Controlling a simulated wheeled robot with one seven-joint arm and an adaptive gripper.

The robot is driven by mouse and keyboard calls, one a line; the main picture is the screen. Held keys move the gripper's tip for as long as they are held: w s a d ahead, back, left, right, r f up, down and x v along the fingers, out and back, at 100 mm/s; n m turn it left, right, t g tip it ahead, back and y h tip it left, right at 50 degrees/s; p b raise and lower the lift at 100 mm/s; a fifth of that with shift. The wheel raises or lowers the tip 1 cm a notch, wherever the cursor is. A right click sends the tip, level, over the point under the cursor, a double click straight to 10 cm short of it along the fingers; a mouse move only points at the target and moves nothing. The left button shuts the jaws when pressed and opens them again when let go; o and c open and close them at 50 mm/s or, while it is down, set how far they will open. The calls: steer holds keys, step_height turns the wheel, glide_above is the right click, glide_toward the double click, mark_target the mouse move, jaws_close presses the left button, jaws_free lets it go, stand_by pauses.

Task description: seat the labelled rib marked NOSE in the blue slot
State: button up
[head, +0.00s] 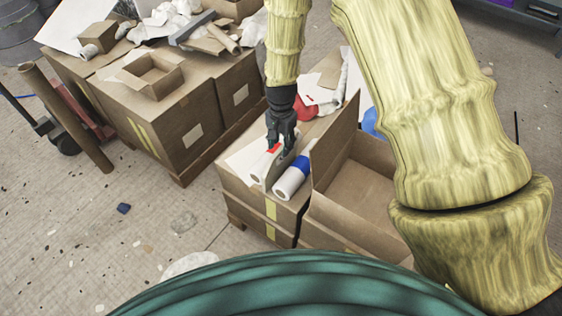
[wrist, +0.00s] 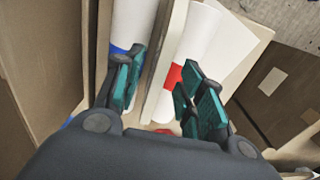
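My gripper (head: 281,148) points down over a cardboard box top, at two white rolls. In the wrist view its two teal-padded fingers (wrist: 162,82) stand apart, with a thin pale upright panel (wrist: 168,62) between them and visible room beside it. The panel also shows in the head view as a grey-beige plate (head: 278,168) between the rolls; I cannot tell whether it is the rib. One roll has a red band (wrist: 174,76), the other a blue band (head: 293,177). No NOSE lettering is readable, and I cannot make out a blue slot.
An open cardboard box (head: 357,190) stands just right of the rolls, its raised flap close to my gripper. Red (head: 305,108) and blue (head: 372,122) objects lie behind. Cartons (head: 188,118) with scraps fill the left. Open concrete floor (head: 75,235) lies at the lower left.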

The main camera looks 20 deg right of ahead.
mark_target(281, 148)
steer(key=shift+w+f, duration=0.15)
steer(key=shift+f, duration=1.85)
jaws_close()
